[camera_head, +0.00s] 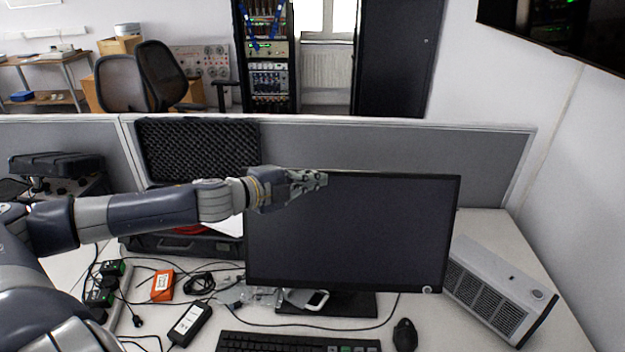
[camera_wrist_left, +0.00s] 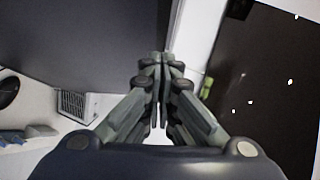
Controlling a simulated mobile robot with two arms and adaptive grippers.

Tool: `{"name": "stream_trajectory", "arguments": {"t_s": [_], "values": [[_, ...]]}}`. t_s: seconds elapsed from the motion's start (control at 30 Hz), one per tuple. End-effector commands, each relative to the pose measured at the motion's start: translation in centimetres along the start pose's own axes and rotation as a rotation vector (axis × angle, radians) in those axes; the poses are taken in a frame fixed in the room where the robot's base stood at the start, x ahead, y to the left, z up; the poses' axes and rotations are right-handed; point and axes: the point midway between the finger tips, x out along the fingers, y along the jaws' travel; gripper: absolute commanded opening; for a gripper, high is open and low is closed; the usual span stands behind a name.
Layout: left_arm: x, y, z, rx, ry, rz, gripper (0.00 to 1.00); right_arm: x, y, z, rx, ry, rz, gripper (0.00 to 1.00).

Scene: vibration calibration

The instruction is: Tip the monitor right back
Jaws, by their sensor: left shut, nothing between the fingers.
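The monitor (camera_head: 355,235) stands on its dark stand (camera_head: 345,303) on the white desk, its dark screen facing me. My left gripper (camera_head: 322,179) is shut and empty, at the upper left part of the monitor, by its top edge. In the left wrist view the closed fingertips (camera_wrist_left: 160,60) lie close to the edge of the dark screen (camera_wrist_left: 90,40). I cannot tell whether they touch it. The forearm hides the monitor's upper left corner. My right gripper is not in view.
A keyboard (camera_head: 297,343) and mouse (camera_head: 405,335) lie before the monitor. A grey vented box (camera_head: 500,290) stands at right. Cables, an orange box (camera_head: 162,285) and a power adapter (camera_head: 190,324) lie at left. An open foam-lined case (camera_head: 197,150) and grey partition (camera_head: 430,150) stand behind.

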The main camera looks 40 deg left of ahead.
Motion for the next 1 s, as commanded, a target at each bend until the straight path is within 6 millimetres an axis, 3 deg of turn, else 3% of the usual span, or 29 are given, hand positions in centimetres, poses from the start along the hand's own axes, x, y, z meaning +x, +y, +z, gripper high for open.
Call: {"name": "stream_trajectory", "arguments": {"t_s": [1.0], "values": [[1.3,0.0,1.3,-0.001,0.000,0.000,0.00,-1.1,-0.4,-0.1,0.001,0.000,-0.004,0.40]]}}
